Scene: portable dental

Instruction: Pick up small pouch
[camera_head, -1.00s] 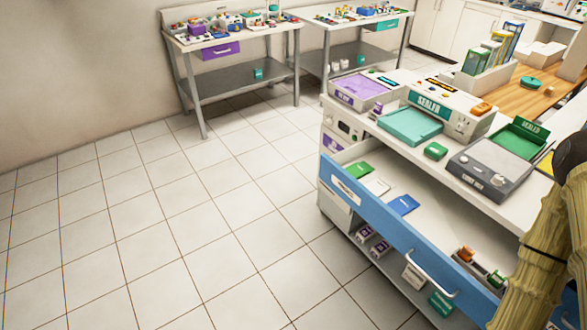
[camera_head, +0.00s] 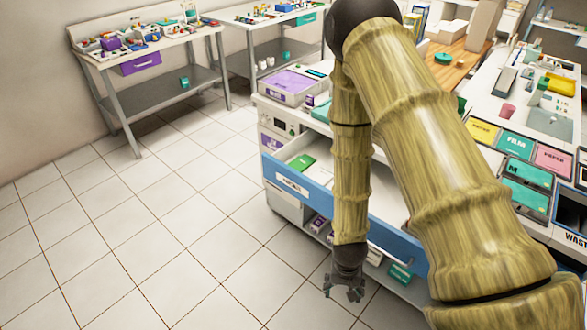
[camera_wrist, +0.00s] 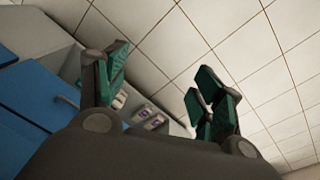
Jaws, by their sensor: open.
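My gripper (camera_head: 344,290) hangs open and empty outside the blue-fronted drawer, low over the floor side. In the wrist view its green-padded fingers (camera_wrist: 160,80) are spread with nothing between them. The drawer (camera_head: 292,184) is pulled out, with a white label on its front. A flat green packet (camera_head: 302,162) lies inside it at the left. I cannot tell whether it is the small pouch. My arm hides much of the drawer's inside. In the wrist view a blue panel (camera_wrist: 40,95) shows at the left.
Small boxes (camera_head: 318,224) sit on a shelf below the drawer. A purple-topped device (camera_head: 290,84) stands on the counter above. A waste-labelled unit (camera_head: 572,238) is at the right. Two side tables (camera_head: 160,48) stand at the back. The tiled floor (camera_head: 150,230) at the left is clear.

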